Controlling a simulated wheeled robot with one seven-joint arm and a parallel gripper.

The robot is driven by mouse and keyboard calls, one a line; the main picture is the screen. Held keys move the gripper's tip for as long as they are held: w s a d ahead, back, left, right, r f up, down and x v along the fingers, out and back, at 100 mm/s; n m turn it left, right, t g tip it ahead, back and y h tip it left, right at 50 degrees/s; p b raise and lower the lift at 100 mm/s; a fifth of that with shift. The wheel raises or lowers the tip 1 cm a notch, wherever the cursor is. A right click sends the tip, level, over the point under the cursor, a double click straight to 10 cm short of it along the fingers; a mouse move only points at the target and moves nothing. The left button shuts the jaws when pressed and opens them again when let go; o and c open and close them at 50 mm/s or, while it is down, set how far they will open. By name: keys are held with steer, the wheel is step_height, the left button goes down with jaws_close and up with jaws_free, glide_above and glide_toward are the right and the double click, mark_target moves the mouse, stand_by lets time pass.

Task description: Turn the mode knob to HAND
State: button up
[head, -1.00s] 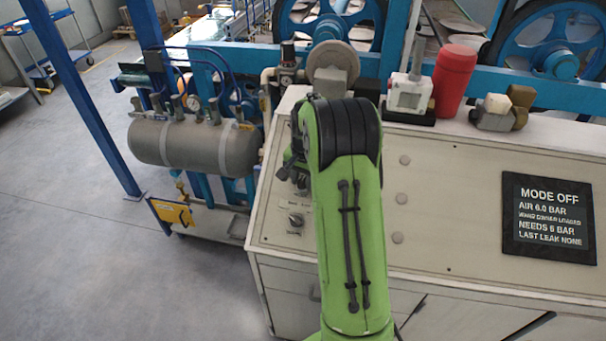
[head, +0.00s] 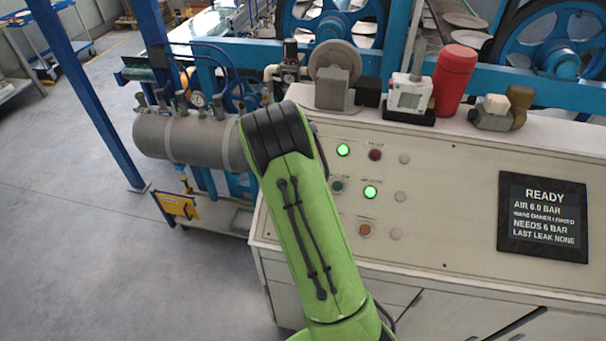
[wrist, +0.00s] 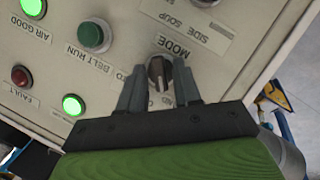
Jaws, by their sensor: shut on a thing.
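The mode knob (wrist: 157,67) is a small dark knob on the pale panel, beside an upside-down MODE label (wrist: 175,43) in the wrist view. My gripper (wrist: 158,88) is shut on the knob, one finger on each side. Part of the lettering around the knob is hidden by the fingers, so I cannot read its position there. In the head view my green arm hides the knob and the gripper. The display (head: 543,218) reads READY, AIR 6.0 BAR.
A green BELT RUN button (wrist: 94,36), a lit green AIR GOOD lamp (wrist: 33,7), another lit green lamp (wrist: 73,104) and a red FAULT lamp (wrist: 21,75) sit close by. A red canister (head: 455,80) stands at the panel's back edge.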

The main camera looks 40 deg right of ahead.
steer(key=shift+n+h, duration=0.3)
steer(key=shift+n, duration=0.3)
steer(key=o, duration=0.7)
steer(key=p+v, duration=0.2)
steer(key=v, duration=1.3)
steer(key=shift+w+a+r, duration=0.15)
steer(key=shift+w+r, duration=0.05)
steer(key=shift+r, duration=0.1)
